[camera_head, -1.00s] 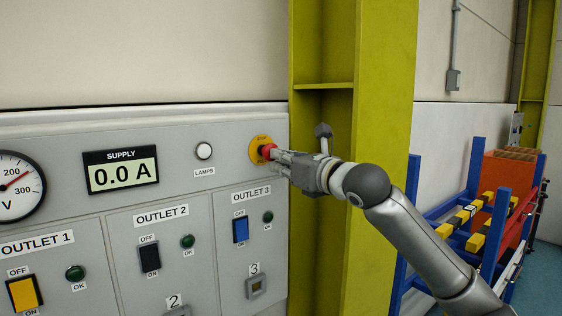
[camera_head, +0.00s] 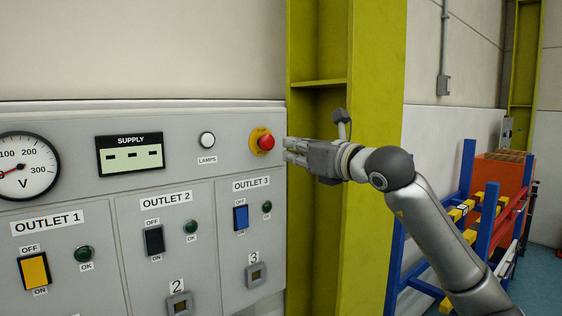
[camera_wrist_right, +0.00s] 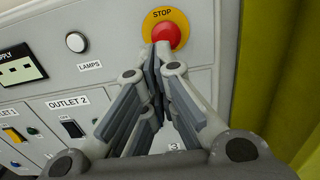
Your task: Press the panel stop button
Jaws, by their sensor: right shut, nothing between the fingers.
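The red stop button (camera_head: 266,142) sits on a round yellow plate at the upper right of the grey panel (camera_head: 225,160). It also shows in the right wrist view (camera_wrist_right: 166,36), under the word STOP. My right gripper (camera_head: 287,150) is shut and empty. In the head view it is just right of the button, with a small gap between them. In the right wrist view its fingertips (camera_wrist_right: 160,48) come together just below the button. The supply display (camera_head: 130,154) shows only dashes, and the voltmeter needle (camera_head: 14,169) points to the low end. My left gripper is not in view.
A yellow-green steel column (camera_head: 375,120) stands right beside the panel, behind my right arm. A blue rack (camera_head: 468,170) with yellow and black pieces and an orange box (camera_head: 500,170) stand further right. The panel also carries outlet switches, such as the blue one (camera_head: 241,218).

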